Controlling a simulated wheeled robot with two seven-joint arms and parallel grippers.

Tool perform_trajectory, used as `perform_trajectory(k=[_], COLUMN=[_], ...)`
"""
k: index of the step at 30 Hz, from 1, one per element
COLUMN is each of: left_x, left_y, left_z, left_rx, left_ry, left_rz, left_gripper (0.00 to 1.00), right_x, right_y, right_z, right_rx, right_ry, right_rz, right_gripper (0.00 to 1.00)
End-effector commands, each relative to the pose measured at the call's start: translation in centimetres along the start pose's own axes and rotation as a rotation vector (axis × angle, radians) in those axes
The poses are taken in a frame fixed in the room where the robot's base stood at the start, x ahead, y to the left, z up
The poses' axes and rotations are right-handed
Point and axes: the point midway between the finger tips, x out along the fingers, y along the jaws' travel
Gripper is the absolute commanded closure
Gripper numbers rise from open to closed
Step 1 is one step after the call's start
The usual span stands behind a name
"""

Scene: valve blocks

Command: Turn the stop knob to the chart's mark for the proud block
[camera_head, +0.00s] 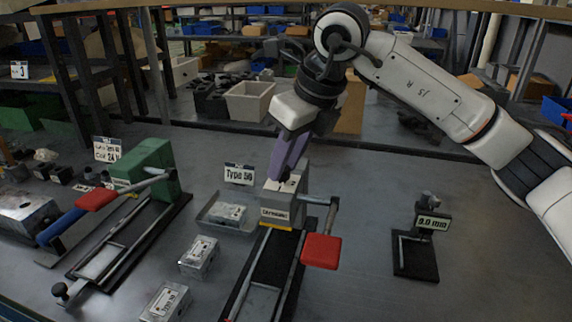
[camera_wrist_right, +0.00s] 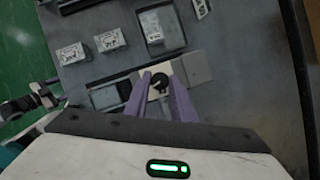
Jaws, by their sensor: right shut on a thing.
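The stop knob (camera_wrist_right: 158,83) is a small black knob on a pale plate, on top of the grey press-like fixture (camera_head: 277,214). My right gripper (camera_head: 281,180) reaches down onto it from above. In the right wrist view its purple fingers (camera_wrist_right: 160,88) are shut on the knob, one on each side. Two metal blocks with white labels, a nearer one (camera_head: 165,302) and a farther one (camera_head: 199,256), stand left of the fixture. Another labelled block (camera_head: 228,214) sits in a shallow tray (camera_head: 210,222). I cannot tell which block is proud, or make out a chart. My left gripper is not in view.
A "Type 50" sign (camera_head: 239,174) stands behind the tray. The fixture has a lever with a red handle (camera_head: 321,251). A green fixture (camera_head: 150,168) with a red-handled lever stands left. A gauge stand marked "9.0 mm" (camera_head: 432,222) stands right, with clear table between.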

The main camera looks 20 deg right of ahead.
Motion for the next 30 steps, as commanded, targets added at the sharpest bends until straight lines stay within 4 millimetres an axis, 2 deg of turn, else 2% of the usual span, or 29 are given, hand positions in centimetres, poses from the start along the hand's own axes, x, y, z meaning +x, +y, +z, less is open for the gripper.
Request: perform_trajectory(k=[6,15,30], left_x=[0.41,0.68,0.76], left_y=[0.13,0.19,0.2], left_z=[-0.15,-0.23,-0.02], left_rx=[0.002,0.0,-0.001], left_ry=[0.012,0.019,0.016], left_rz=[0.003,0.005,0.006], left_gripper=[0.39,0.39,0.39], right_x=[0.12,0.04,0.04], right_y=[0.16,0.23,0.24], right_z=[-0.04,0.0,0.01], right_rx=[0.151,0.281,0.321], right_ry=[0.001,0.002,0.003], right_rz=[-0.064,-0.117,-0.132], right_gripper=[0.99,0.99,0.99])
